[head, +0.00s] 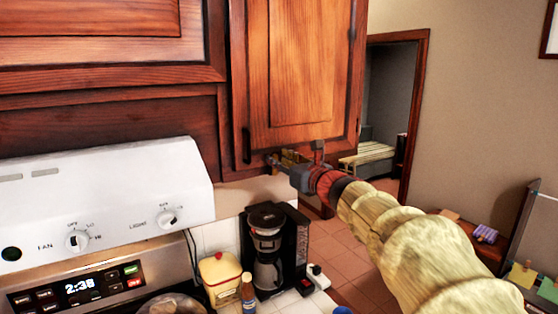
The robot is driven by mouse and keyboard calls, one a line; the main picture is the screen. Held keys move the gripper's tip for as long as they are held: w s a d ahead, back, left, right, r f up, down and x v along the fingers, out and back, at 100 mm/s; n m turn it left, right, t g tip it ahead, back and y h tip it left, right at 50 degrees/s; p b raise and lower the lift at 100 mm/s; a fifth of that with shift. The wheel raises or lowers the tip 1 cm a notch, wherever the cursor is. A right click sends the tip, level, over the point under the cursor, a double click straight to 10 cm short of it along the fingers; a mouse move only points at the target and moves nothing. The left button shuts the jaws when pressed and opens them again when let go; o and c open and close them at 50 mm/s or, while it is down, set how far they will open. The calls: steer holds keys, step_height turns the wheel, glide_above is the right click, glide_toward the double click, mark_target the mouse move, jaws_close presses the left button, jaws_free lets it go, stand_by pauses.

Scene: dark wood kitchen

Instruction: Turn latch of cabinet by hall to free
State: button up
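The reddish-brown wooden cabinet (303,60) by the hall doorway hangs at the upper middle of the head view, its door looking closed. A dark vertical handle (247,145) is at the door's lower left. My gripper (281,162) is at the door's bottom edge, right of the handle, with my arm reaching in from the lower right. A small brass-coloured part shows by the fingertips; it may be the latch, but the gripper partly hides it. I cannot tell whether the fingers touch it or are open or shut.
A white range hood (105,205) with knobs is at left, above an oven panel (85,288). The hall doorway (390,100) opens behind at right.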

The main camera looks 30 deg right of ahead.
steer(key=shift+w, duration=0.4)
steer(key=shift+c, duration=0.3)
jaws_close()
